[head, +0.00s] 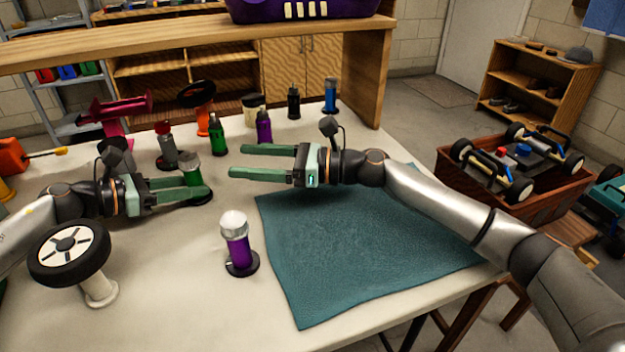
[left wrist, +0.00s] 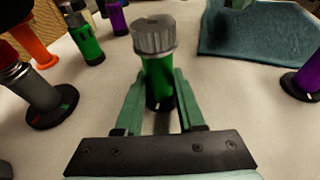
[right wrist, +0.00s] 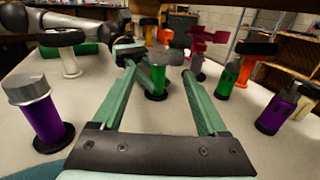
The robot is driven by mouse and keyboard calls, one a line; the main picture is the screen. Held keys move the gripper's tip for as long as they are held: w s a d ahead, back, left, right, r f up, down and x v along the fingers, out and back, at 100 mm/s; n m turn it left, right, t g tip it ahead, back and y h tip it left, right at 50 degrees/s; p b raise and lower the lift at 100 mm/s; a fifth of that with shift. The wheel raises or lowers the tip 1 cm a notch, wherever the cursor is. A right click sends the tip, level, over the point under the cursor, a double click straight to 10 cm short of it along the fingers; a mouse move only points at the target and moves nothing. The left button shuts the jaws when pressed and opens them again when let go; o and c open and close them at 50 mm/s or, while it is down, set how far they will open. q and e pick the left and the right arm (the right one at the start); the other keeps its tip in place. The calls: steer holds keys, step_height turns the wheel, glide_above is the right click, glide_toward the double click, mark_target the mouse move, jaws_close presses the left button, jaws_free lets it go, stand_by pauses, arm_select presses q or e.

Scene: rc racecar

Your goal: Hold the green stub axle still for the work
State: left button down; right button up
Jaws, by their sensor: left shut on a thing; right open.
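The green stub axle (head: 191,177) stands upright on a dark round base on the table, with a grey knurled cap on top. My left gripper (head: 203,187) is shut around its green body, below the cap. The left wrist view shows the axle (left wrist: 158,82) between both fingers of my left gripper (left wrist: 159,88). My right gripper (head: 238,161) is open and empty, above the table near the mat, pointing left. In the right wrist view the axle (right wrist: 157,80) appears ahead, beyond the open fingers of my right gripper (right wrist: 158,72).
A purple stub axle with a pale cap (head: 237,245) stands at the front, left of the teal mat (head: 350,250). A wheel on a white stand (head: 69,252) is at front left. Several bottles and a grey axle (head: 166,147) stand behind. The mat is clear.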

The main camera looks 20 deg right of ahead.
mark_target(197, 160)
steer(key=shift+v, duration=1.1)
steer(key=w+a+m+t+h, duration=0.2)
steer(key=a, duration=0.2)
steer(key=w+a+m+t+h, duration=0.2)
steer(key=a, duration=0.2)
steer(key=w+a+m+t+h, duration=0.1)
steer(key=w+a+t, duration=0.1)
steer(key=a+t, duration=0.1)
steer(key=shift+a+m+h, duration=0.4)
steer(key=shift+a, duration=0.35)
steer(key=shift+w, duration=0.25)
steer(key=shift+s+a+f+n+g+y, duration=0.1)
steer(key=shift+f+n+g+y, duration=0.05)
steer(key=shift+n+g+y, duration=1.45)
steer(key=shift+n+y, duration=0.3)
steer(key=shift+y, duration=0.1)
steer(key=v, duration=1.2)
steer(key=shift+s+a+r, duration=0.15)
steer(key=shift+s+r, duration=0.25)
steer(key=shift+r, duration=0.05)
steer(key=s+d+r+n+t+y, duration=0.1)
steer(key=s+r+n+t+y, duration=0.4)
steer(key=s+r+n, duration=0.85)
steer(key=s+d+f+n+t+h, duration=0.3)
steer(key=s+d+n+t, duration=0.1)
steer(key=n, duration=1)
steer(key=shift+s+f+t, duration=0.25)
steer(key=shift+s+t, duration=0.35)
steer(key=shift+s, duration=0.05)
